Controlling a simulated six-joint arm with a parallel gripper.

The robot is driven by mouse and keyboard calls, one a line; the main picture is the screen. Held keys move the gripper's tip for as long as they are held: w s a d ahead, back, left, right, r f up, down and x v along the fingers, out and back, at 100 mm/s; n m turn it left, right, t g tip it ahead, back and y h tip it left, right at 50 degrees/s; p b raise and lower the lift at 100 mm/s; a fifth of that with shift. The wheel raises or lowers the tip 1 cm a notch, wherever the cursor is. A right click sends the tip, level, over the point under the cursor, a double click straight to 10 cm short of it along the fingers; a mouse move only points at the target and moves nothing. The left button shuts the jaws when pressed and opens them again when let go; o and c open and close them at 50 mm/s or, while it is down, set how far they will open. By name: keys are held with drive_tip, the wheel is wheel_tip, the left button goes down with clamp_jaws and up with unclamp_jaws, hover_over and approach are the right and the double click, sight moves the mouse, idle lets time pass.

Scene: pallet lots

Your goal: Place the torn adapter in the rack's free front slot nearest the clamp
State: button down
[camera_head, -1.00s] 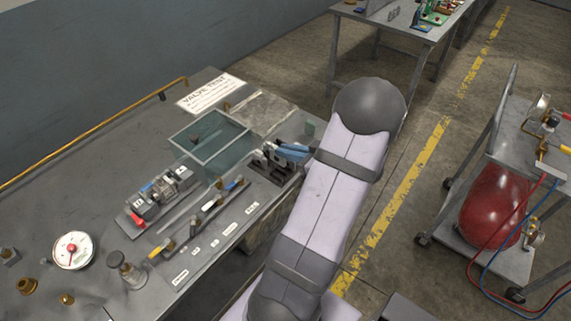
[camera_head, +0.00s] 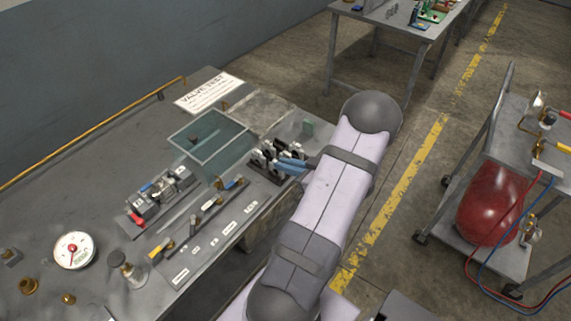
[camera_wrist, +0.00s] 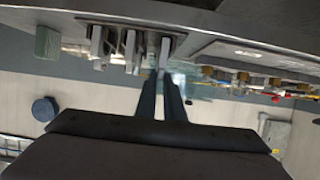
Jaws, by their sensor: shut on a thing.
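My gripper (camera_head: 291,163), with blue fingers, is at the near right edge of the small black rack (camera_head: 262,170) on the bench. In the wrist view its two dark fingers (camera_wrist: 163,80) are shut on a pale, narrow piece, which I take for the adapter (camera_wrist: 164,54). No tear can be made out. The held piece is close to the rack (camera_wrist: 88,24); I cannot tell if it touches or is in a slot. Other pale upright pieces (camera_wrist: 97,42) stand in the rack beside it. I cannot tell for sure which thing is the clamp.
Tools (camera_head: 207,212) and a metal fixture (camera_head: 160,193) lie left. A gauge (camera_head: 73,250) is farther left. A cart (camera_head: 483,265) with a red tank stands right.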

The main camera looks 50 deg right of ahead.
drive_tip(key=shift+f, duration=0.1)
drive_tip(key=c, duration=2.3)
unclamp_jaws()
drive_tip(key=shift+f, duration=0.1)
drive_tip(key=o, duration=0.4)
drive_tip(key=shift+o, duration=0.2)
drive_tip(key=shift+r, duration=0.3)
drive_tip(key=b+v, duration=0.2)
drive_tip(key=v, duration=1)
